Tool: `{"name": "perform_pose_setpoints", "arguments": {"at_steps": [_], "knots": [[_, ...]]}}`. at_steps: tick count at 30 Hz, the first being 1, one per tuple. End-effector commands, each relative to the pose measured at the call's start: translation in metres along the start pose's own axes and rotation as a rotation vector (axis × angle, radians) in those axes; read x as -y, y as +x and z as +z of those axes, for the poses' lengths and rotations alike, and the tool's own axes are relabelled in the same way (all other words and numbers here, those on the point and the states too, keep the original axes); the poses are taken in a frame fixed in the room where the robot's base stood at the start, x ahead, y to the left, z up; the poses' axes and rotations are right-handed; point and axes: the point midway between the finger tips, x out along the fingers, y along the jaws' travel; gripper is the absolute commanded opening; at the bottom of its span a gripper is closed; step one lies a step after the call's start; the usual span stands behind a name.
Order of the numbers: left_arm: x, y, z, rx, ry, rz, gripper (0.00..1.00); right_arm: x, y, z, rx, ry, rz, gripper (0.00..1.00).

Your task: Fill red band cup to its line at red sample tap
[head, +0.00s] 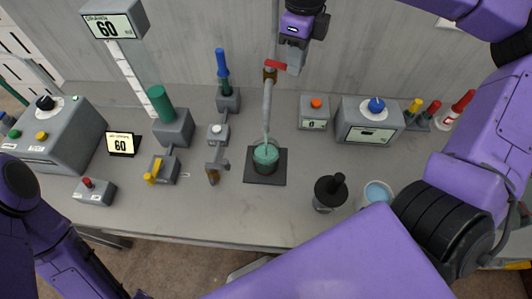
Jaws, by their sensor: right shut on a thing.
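The cup (265,158) stands on a dark square pad (281,179) near the middle of the bench, under the sample tap (268,97). A thin greenish stream runs from the spout into the cup, and green liquid shows inside. The cup's band and line are too small to read clearly. My right gripper (290,60) is at the top of the tap, shut on the red tap handle (276,64). My left arm shows at the lower left, but its gripper is not in view.
A black lidded container (329,195) and a pale cup of bluish liquid (377,193) stand right of the pad. A grey box with a blue knob (369,121) stands behind them. Several valve fixtures and a small "60" display (121,144) stand left. Bench front is mostly clear.

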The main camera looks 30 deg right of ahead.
Motion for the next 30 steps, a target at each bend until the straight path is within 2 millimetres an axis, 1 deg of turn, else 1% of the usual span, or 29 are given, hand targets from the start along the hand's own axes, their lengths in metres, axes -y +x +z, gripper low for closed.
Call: {"name": "perform_pose_setpoints", "arguments": {"at_steps": [1,3,10,13,18,22,27,28,29,30], "knots": [[0.001,-0.013,-0.005,0.000,0.000,0.000,0.43,0.002,-0.007,0.000,-0.002,-0.034,0.002,0.00],[0.002,-0.019,-0.008,0.000,0.000,0.000,0.43,0.005,-0.006,0.000,-0.003,-0.080,0.002,0.00],[0.002,-0.026,-0.011,0.000,0.000,0.000,0.43,0.009,-0.003,0.000,-0.001,-0.150,0.001,0.00],[0.004,-0.040,-0.016,0.000,0.000,0.000,0.43,0.012,-0.007,0.001,-0.002,-0.208,0.002,0.00],[0.005,-0.057,-0.023,0.000,0.000,0.000,0.43,0.018,-0.006,0.003,-0.002,-0.322,0.002,0.00],[0.005,-0.059,-0.024,0.000,0.000,0.000,0.43,0.021,-0.003,0.004,0.000,-0.365,0.000,0.00],[0.005,-0.057,-0.024,0.000,0.000,0.000,0.43,0.021,-0.001,0.004,0.002,-0.367,-0.002,0.00],[0.005,-0.057,-0.024,0.000,0.000,0.000,0.43,0.021,-0.001,0.004,0.002,-0.367,-0.002,0.24],[0.005,-0.057,-0.024,0.000,0.000,0.000,0.43,0.021,-0.001,0.004,0.002,-0.367,-0.002,0.34],[0.005,-0.057,-0.024,0.000,0.000,0.000,0.43,0.021,-0.001,0.004,0.002,-0.367,-0.002,0.47]]}}
